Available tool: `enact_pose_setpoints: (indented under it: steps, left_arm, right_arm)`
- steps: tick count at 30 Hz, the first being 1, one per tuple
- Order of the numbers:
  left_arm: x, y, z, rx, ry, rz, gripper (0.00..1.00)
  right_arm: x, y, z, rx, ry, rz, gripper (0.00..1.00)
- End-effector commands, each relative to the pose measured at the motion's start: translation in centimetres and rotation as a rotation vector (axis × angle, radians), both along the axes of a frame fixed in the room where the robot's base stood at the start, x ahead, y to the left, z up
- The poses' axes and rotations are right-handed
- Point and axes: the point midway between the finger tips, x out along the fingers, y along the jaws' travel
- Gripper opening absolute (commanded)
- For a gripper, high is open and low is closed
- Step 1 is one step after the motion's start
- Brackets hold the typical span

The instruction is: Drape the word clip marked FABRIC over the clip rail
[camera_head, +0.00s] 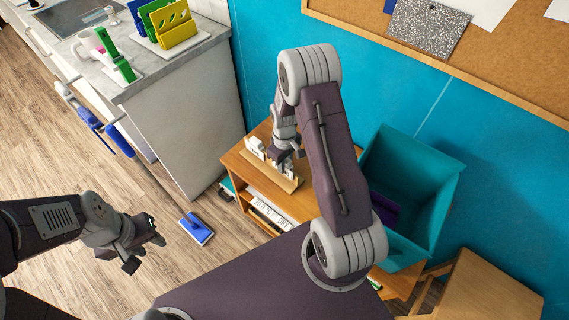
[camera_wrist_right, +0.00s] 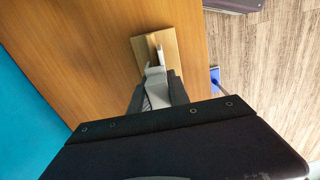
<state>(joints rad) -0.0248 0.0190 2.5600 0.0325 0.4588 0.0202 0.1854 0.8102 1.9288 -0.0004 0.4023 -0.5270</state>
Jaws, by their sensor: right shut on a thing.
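My right gripper (camera_head: 285,153) points down over the wooden shelf unit. It is shut on a pale, thin piece (camera_wrist_right: 153,74) that stands at a slotted wooden block (camera_wrist_right: 169,48). I cannot read any word on this piece. In the head view white letter-shaped pieces (camera_head: 254,147) stand in the wooden holder (camera_head: 288,184) beside the gripper. My left gripper (camera_head: 143,247) is open and empty over the floor.
A teal bin (camera_head: 436,190) stands right of the shelf unit (camera_head: 240,170). A white lettered strip (camera_head: 268,211) lies on its lower shelf. A blue brush (camera_head: 195,229) lies on the floor.

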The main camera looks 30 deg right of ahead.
Motion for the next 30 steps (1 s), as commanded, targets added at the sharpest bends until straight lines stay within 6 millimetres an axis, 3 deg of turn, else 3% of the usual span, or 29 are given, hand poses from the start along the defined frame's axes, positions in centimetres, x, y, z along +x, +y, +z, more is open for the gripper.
enact_pose_setpoints:
  steps: [25,26,27,28,30]
  left_arm:
    - [0.0,0.0,-1.2,0.000,0.000,0.000,0.36]
    - [0.0,0.0,-1.2,0.000,0.000,0.000,0.36]
    - [0.0,0.0,-1.2,0.000,0.000,0.000,0.36]
    - [0.0,0.0,-1.2,0.000,0.000,0.000,0.36]
    - [0.0,0.0,-1.2,0.000,0.000,0.000,0.36]
  right_arm:
    - [0.0,0.0,-1.9,0.000,0.000,0.000,0.00]
    - [0.0,0.0,-1.9,0.000,0.000,0.000,0.28]
    - [0.0,0.0,-1.9,0.000,0.000,0.000,0.39]
    - [0.0,0.0,-1.9,0.000,0.000,0.000,0.47]
    - [0.0,0.0,-1.9,0.000,0.000,0.000,0.47]
